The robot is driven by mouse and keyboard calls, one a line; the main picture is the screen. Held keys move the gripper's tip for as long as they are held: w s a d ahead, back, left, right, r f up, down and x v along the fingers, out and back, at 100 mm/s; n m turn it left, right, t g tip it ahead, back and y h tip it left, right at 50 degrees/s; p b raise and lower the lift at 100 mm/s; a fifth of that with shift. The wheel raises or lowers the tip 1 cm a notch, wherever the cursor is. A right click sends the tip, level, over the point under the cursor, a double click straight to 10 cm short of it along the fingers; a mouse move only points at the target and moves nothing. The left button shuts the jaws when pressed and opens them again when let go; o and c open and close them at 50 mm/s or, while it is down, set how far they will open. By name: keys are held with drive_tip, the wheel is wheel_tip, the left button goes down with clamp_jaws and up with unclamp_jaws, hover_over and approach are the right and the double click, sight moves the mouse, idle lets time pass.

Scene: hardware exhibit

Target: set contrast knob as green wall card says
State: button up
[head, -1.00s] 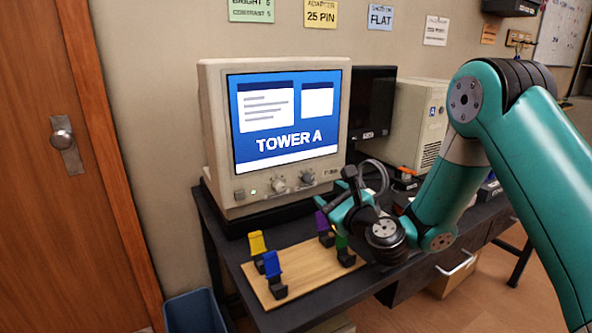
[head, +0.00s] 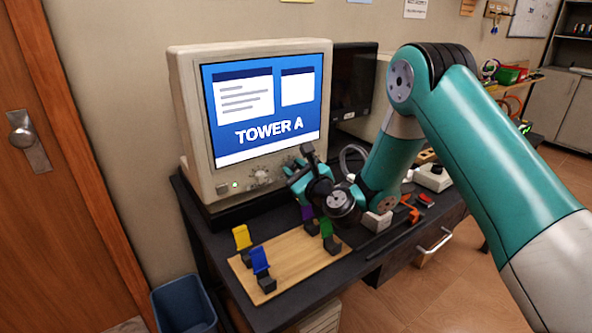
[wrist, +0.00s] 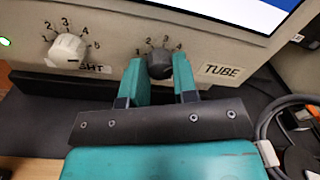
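The beige monitor (head: 183,130) shows "TOWER A" on its screen. In the wrist view its panel carries a pale knob (wrist: 68,50) with a numbered dial and a label ending in "GHT". To the right is a dark knob (wrist: 159,68) with a numbered dial, its label hidden. My gripper (wrist: 160,76) has its two teal fingers apart, one on each side of the dark knob; contact cannot be made out. In the head view my gripper (head: 300,163) is at the monitor's lower right front. The green wall card is out of the head view now.
A wooden board (head: 290,262) in front of the monitor holds a yellow piece (head: 242,238), a blue piece (head: 260,262) and a green piece (head: 327,228). A "TUBE" label (wrist: 222,70) is right of the dark knob. A grey cable (wrist: 272,125) loops at the right.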

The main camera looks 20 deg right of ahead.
drive_tip(key=shift+c, duration=0.7)
drive_tip(key=shift+r+m+p, duration=0.1)
drive_tip(key=shift+m+p, duration=0.2)
drive_tip(key=shift+p, duration=0.15)
drive_tip(key=m+p, duration=0.2)
drive_tip(key=p, duration=0.1)
drive_tip(key=shift+r+m, duration=0.1)
drive_tip(key=shift+m, duration=0.3)
drive_tip(key=m+p, duration=0.3)
drive_tip(key=shift+p, duration=0.3)
drive_tip(key=shift+d+f+m+p, duration=0.1)
drive_tip(key=shift+f+m+p, duration=0.1)
drive_tip(key=shift+m+p, duration=0.45)
drive_tip(key=shift+s+f+m, duration=0.1)
drive_tip(key=shift+m, duration=0.15)
drive_tip(key=o, duration=0.9)
drive_tip(key=shift+o, duration=0.2)
